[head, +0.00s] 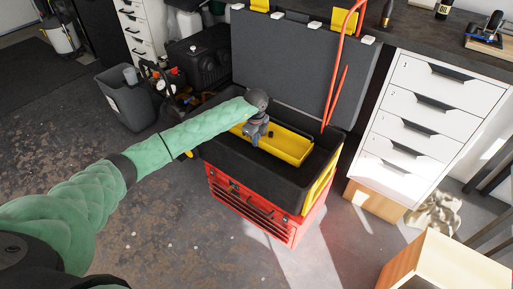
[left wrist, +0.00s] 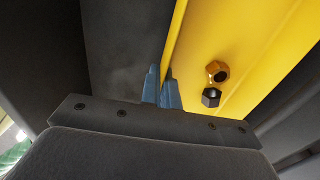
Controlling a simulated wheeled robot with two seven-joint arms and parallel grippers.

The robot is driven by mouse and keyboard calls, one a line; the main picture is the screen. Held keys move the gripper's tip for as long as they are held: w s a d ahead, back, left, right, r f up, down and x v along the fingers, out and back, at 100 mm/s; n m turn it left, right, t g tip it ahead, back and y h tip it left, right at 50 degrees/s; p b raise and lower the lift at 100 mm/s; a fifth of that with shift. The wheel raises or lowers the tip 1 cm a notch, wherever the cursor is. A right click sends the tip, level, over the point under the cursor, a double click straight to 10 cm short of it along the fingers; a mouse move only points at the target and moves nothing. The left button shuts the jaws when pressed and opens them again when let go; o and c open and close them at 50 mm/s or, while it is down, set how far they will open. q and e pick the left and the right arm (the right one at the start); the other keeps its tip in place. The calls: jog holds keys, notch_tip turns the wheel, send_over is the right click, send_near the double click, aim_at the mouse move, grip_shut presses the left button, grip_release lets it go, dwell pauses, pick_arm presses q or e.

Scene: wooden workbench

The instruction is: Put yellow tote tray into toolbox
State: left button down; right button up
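The yellow tote tray (head: 290,147) is within the open top of the black toolbox (head: 272,179); I cannot tell whether it rests on the bottom. My left gripper (head: 255,138) reaches down to the tray's near-left side. In the left wrist view its blue fingers (left wrist: 163,88) are close together on either side of the thin wall of the yellow tray (left wrist: 235,45), shut on it. A gold nut (left wrist: 217,71) and a black nut (left wrist: 211,97) are in the tray. My right gripper is not in view.
The toolbox's grey lid (head: 295,65) stands open behind it. The box sits on a red drawer unit (head: 250,208). A white drawer cabinet (head: 435,115) stands at right, a grey bin (head: 127,100) at left. The floor in front is clear.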

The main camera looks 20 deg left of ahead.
pick_arm(q)
jog(key=shift+f, duration=2.1)
jog(key=shift+f, duration=0.1)
jog(key=c, duration=1.7)
grip_release()
notch_tip(320, 180, up, 12)
jog(key=shift+r, duration=0.1)
